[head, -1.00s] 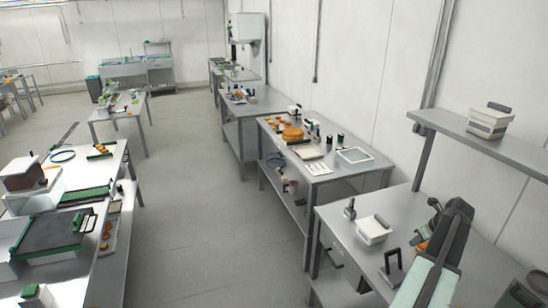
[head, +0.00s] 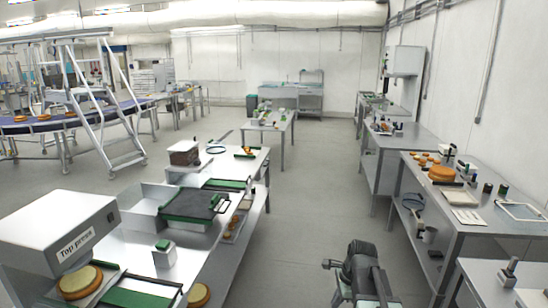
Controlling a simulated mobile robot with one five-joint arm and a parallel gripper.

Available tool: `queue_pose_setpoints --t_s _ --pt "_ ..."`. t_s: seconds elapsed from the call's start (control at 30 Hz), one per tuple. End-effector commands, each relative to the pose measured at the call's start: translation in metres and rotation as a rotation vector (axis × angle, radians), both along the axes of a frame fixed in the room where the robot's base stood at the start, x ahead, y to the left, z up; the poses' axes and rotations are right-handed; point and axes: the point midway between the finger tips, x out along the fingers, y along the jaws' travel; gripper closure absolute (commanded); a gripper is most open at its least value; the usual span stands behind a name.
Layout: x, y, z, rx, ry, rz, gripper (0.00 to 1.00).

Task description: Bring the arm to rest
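My arm shows at the bottom of the head view, right of centre, over the grey floor of the aisle. Its dark links look folded close to my body. My gripper (head: 331,265) seems to be the small dark part sticking out to the left of the arm. It is too small to tell whether its fingers are apart or together. I see nothing clearly held. The arm touches no table that I can see.
A metal workbench (head: 262,168) with a "Top press" box (head: 62,232) and green-framed trays stands on the left. Tables (head: 470,225) with orange rounds (head: 442,174) and small tools line the right wall. The aisle floor (head: 310,205) between them is clear.

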Motion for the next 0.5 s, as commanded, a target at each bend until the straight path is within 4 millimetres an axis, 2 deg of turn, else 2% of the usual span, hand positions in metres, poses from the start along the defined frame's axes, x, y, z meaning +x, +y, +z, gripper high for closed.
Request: queue_pose_setpoints --t_s 0.03,0.1,0.2,0.27,0.4,0.5 --pt "-0.015 0.035 -0.016 -0.035 -0.002 0.163 1.0" --pt "-0.034 0.07 -0.025 -0.089 -0.008 0.416 1.0" --pt "-0.057 0.091 -0.03 -0.156 -0.012 0.73 1.0" --pt "-0.07 0.09 -0.03 -0.188 -0.01 0.897 1.0" --pt "-0.09 0.076 -0.029 -0.241 -0.002 1.248 1.0" --pt "-0.094 0.071 -0.029 -0.256 -0.003 1.453 1.0"
